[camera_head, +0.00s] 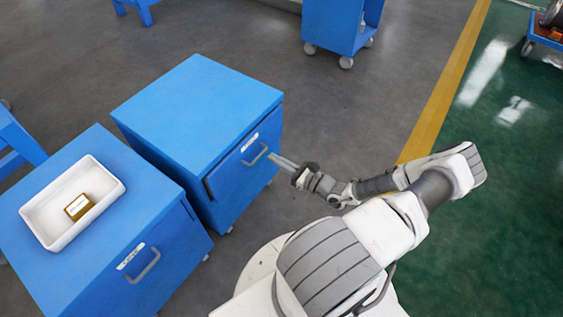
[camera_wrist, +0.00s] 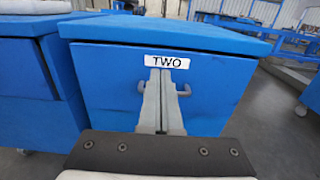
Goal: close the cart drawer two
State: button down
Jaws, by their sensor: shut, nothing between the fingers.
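The blue cart with drawer two (camera_head: 243,155) stands in the middle of the head view; its drawer front sticks out slightly from the body at the left edge. In the wrist view the drawer front (camera_wrist: 110,85) fills the middle, with a white label reading TWO (camera_wrist: 167,61) and a grey bar handle (camera_wrist: 184,89) behind my fingers. My gripper (camera_head: 272,157) is shut and empty, its fingertips pointing at the drawer front by the handle. It also shows in the wrist view (camera_wrist: 160,75). I cannot tell whether the fingertips touch the front.
A second blue cart (camera_head: 165,187) stands close at the left, with a white tray (camera_head: 57,238) and a small gold-brown box (camera_head: 79,207) on top. Another blue cart (camera_head: 333,25) is at the back.

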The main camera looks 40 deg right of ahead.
aim_at(246, 141)
jog(key=b+x, duration=0.1)
jog(key=x, duration=0.8)
jog(key=shift+f+b, duration=0.1)
jog(key=shift+b, duration=0.3)
jog(key=shift+w, duration=0.1)
jog(key=shift+w+a+r+p, duration=0.2)
jog(key=shift+w+a+p, duration=0.05)
jog(key=shift+w+p, duration=0.35)
jog(key=shift+w+a, duration=0.2)
jog(key=shift+w, duration=0.35)
